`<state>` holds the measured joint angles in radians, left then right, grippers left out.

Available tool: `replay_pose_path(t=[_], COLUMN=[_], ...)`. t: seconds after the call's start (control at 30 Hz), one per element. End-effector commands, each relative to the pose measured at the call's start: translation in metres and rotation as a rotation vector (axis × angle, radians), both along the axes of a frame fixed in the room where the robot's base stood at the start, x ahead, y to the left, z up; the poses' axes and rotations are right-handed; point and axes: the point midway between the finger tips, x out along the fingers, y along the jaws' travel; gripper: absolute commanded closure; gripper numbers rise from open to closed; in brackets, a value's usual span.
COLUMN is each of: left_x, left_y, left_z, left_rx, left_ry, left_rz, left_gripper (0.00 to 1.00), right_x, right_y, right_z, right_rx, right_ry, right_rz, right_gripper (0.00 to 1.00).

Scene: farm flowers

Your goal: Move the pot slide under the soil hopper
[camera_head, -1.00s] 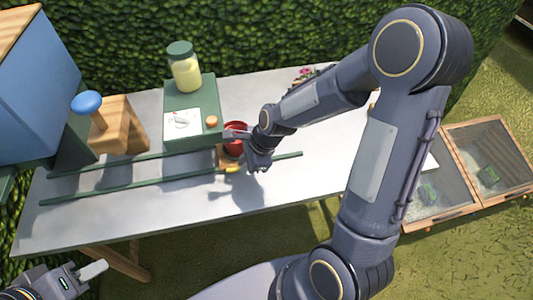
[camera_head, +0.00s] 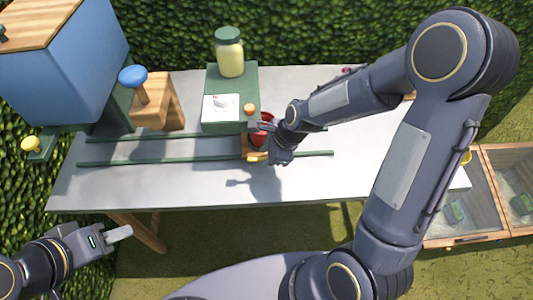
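The pot slide (camera_head: 247,147) is a small wooden carriage with a yellow knob at its front, sitting on two green rails. A red pot (camera_head: 265,130) stands on it, partly hidden by my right gripper (camera_head: 264,142). That gripper is right beside the pot and slide; its fingers are too small and overlapped to tell open from shut. The soil hopper (camera_head: 70,65) appears to be the big blue box with a wooden top at the upper left, near the rails' left end. My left gripper (camera_head: 112,236) is low at left, off the table, with one pale finger clearly visible.
A wooden block with a blue knob (camera_head: 140,90) stands behind the rails at left. A green box (camera_head: 232,84) with a jar (camera_head: 229,52) stands behind the rails, left of the pot. The rails (camera_head: 165,159) are clear left of the slide. Mesh-topped frames (camera_head: 475,200) lie at right.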

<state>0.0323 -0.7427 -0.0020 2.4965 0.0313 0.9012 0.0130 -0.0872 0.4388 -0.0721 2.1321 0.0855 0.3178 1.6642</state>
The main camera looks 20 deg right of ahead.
Motion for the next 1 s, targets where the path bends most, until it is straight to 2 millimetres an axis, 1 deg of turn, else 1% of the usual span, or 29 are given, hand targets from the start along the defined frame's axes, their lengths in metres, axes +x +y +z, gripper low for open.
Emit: replay_pose_path(t=[0.3, 0.4, 0.5, 0.8, 0.87, 1.0], left_x=[0.0, 0.0, 0.0, 0.0, 0.0, 0.007], left_y=[0.0, 0.0, 0.0, 0.0, 0.0, -0.007], left_z=[0.006, 0.007, 0.008, 0.008, 0.008, 0.001], left_rx=[0.0, 0.0, 0.0, 0.0, 0.0, -0.032], left_ry=[0.0, 0.0, 0.0, 0.0, 0.0, 0.029], left_rz=[0.0, 0.0, 0.0, 0.0, 0.0, -0.015], left_gripper=[0.64, 0.64, 0.64, 0.64, 0.66, 0.66], right_x=[-0.011, -0.015, -0.018, -0.019, -0.019, -0.025], right_y=[-0.016, -0.021, -0.024, -0.025, -0.025, -0.028], right_z=[0.047, 0.059, 0.066, 0.069, 0.069, 0.068], right_rx=[0.001, 0.001, 0.001, 0.0, 0.001, -0.008], right_ry=[-0.007, -0.005, -0.003, -0.001, -0.001, -0.031], right_rz=[-0.001, -0.002, -0.001, 0.0, 0.001, 0.049], right_gripper=[0.66, 0.66, 0.66, 0.66, 0.66, 0.66])
